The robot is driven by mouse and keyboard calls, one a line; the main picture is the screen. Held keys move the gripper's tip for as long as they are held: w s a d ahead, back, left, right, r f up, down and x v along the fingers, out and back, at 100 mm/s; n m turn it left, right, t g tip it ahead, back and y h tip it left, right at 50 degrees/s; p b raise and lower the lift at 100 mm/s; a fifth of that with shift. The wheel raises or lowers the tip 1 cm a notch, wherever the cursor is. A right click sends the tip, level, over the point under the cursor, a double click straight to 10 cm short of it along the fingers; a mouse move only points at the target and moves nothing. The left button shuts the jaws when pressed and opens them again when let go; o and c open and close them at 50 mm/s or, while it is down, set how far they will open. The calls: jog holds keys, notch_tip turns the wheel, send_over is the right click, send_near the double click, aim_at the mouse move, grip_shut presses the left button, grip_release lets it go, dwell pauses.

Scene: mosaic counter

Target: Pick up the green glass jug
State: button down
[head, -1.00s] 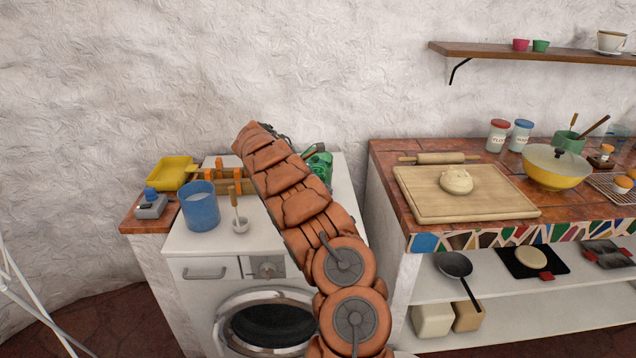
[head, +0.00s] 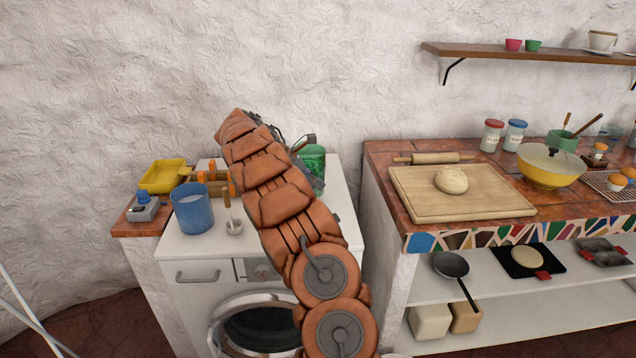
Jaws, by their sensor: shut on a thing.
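The green glass jug (head: 314,160) shows at the back right of the white washing machine's top (head: 341,205), partly hidden behind my arm. My gripper (head: 300,148) is at the jug's upper left side, mostly hidden by my arm, with dark finger parts showing near the jug's top. It is shut on the jug. The jug looks about upright. Its base is hidden, so I cannot tell whether it is clear of the surface.
The tiled counter (head: 385,160) with a cutting board (head: 490,205) is to the right, across a gap. The wall is close behind.

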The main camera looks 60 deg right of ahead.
jog(key=s+a+r+b, duration=0.1)
jog(key=s+a+b, duration=0.2)
jog(key=a, duration=1)
jog(key=shift+s+r, duration=0.2)
jog(key=shift+s, duration=0.1)
jog(key=c, duration=1.8)
grip_release()
grip_shut()
